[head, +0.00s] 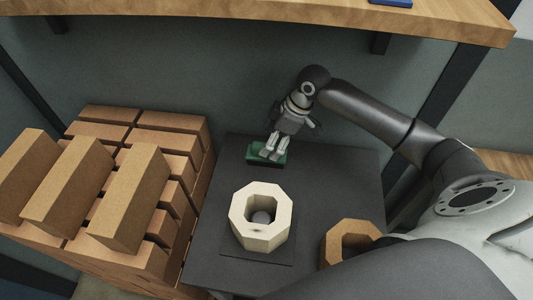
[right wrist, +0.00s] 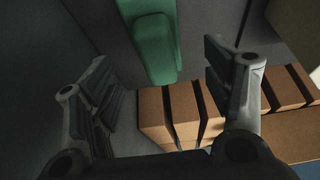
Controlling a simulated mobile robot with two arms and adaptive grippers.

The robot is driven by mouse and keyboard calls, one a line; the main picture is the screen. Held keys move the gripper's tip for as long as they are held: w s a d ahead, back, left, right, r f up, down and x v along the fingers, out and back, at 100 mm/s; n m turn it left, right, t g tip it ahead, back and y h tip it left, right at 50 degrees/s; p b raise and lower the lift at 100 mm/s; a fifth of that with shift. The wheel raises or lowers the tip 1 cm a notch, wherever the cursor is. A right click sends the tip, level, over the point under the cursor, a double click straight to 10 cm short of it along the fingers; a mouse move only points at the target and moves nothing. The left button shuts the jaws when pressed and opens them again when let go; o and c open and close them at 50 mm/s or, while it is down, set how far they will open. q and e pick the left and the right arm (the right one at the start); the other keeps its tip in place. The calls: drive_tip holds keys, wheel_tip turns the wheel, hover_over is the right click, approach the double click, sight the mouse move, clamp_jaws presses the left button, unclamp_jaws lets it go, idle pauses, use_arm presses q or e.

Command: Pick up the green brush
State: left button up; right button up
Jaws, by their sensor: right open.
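The green brush (head: 258,159) lies on the dark grey table (head: 218,262), near its back edge, in the head view. It has a green top and a darker lower part. My right gripper (head: 272,154) is over the brush and hides part of it. In the right wrist view the brush (right wrist: 153,45) shows ahead of and between the two spread fingers of the right gripper (right wrist: 165,85). The fingers are open and nothing is held. I cannot tell from the head view whether they touch the brush. My left gripper is in neither view.
A tan octagonal block (head: 340,240) sits at the table's right front. Stacked bricks (head: 150,120) stand to the left. A wooden shelf (head: 290,12) spans above the back.

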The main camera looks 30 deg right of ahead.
sight(253, 157)
drive_tip(key=shift+x, duration=1.1)
drive_tip(key=x, duration=0.5)
drive_tip(key=shift+w+a+f, duration=0.2)
drive_tip(key=shift+w, duration=0.05)
drive_tip(key=c, duration=1.2)
